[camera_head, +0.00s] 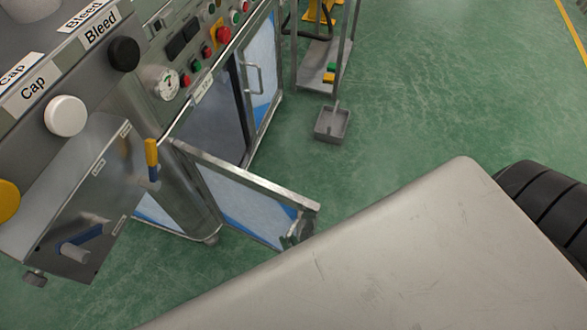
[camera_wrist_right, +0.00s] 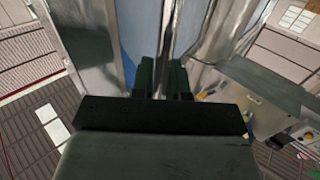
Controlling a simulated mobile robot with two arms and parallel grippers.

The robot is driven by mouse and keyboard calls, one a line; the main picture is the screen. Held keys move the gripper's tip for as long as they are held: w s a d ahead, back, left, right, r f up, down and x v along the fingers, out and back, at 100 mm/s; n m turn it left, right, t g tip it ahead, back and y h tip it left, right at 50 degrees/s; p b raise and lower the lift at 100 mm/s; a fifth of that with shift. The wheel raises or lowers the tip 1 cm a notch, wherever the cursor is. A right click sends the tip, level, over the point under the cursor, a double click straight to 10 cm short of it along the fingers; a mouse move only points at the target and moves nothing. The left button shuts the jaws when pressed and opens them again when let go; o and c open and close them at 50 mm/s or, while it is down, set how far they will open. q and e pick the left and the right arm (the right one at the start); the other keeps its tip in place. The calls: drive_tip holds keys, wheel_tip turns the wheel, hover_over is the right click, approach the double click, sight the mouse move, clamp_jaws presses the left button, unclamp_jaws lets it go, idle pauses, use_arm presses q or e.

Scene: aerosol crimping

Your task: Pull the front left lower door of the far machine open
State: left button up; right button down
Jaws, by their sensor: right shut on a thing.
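The lower door (camera_head: 243,207) of the machine (camera_head: 175,190) stands swung outward in the head view, with a metal frame and a bluish clear panel. The opening (camera_head: 208,125) behind it shows dark. The exact contact is partly hidden. My left gripper is not in view.
A second lower door (camera_head: 262,70) with a bar handle sits beside the opening. Above are the control panel (camera_head: 190,55) with buttons and a gauge, and a grey box (camera_head: 85,200) with yellow and blue levers. A metal stand (camera_head: 325,60) with a small tray (camera_head: 332,124) stands beyond. Green floor (camera_head: 430,90) is clear.

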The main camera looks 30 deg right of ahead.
drive_tip(key=shift+a+r, duration=0.1)
drive_tip(key=shift+a, duration=0.2)
drive_tip(key=c, duration=1.1)
unclamp_jaws()
drive_tip(key=shift+w, duration=0.15)
drive_tip(key=shift+c, duration=0.2)
drive_tip(key=s, duration=1.1)
drive_tip(key=shift+d, duration=0.15)
